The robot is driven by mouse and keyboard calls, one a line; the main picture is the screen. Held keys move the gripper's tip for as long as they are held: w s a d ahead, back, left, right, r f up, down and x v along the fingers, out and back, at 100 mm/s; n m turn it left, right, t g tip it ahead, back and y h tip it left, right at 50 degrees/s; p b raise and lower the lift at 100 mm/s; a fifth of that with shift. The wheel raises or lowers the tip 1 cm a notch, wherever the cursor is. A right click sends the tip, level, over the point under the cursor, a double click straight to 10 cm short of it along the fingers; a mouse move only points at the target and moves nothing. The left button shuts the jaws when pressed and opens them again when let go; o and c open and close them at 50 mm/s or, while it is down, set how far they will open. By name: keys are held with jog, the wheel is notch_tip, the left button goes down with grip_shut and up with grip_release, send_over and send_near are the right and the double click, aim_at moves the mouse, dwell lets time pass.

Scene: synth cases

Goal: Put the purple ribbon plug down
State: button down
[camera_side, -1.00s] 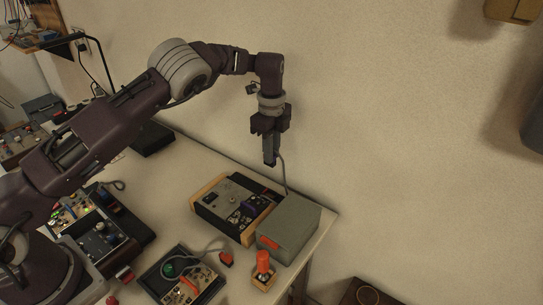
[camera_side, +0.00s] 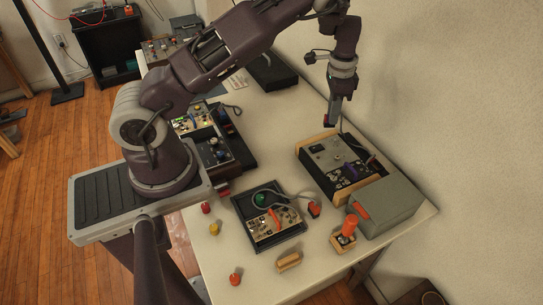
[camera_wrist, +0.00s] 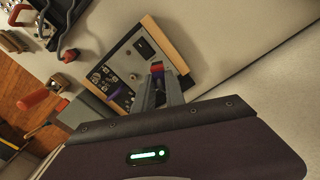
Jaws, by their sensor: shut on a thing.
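My gripper (camera_side: 331,118) hangs in the air above the wood-sided panel box (camera_side: 327,150), near its far left end in the side view. In the wrist view my gripper (camera_wrist: 165,85) points at the same panel box (camera_wrist: 113,70). A purple strip (camera_side: 351,170) also shows on the panel's lower part.
A grey box (camera_side: 395,205) with an orange mark adjoins the panel box. A red-orange handle on a wooden block (camera_side: 343,241) stands in front. A dark tray with a small board (camera_side: 268,222) lies to the left. Bare table (camera_side: 285,110) shows left of my gripper.

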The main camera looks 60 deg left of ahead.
jog(key=s+a+f+n, duration=0.1)
jog(key=s+a+n, duration=0.2)
jog(key=s+n, duration=0.35)
jog(key=s+a+f+n, duration=0.1)
jog(key=s+a+n, duration=0.25)
jog(key=s, duration=0.55)
jog(key=f, duration=0.9)
jog(key=shift+s+a, duration=0.2)
jog(key=shift+f, duration=0.35)
jog(key=shift+f, duration=0.15)
jog(key=c, duration=1.4)
grip_release()
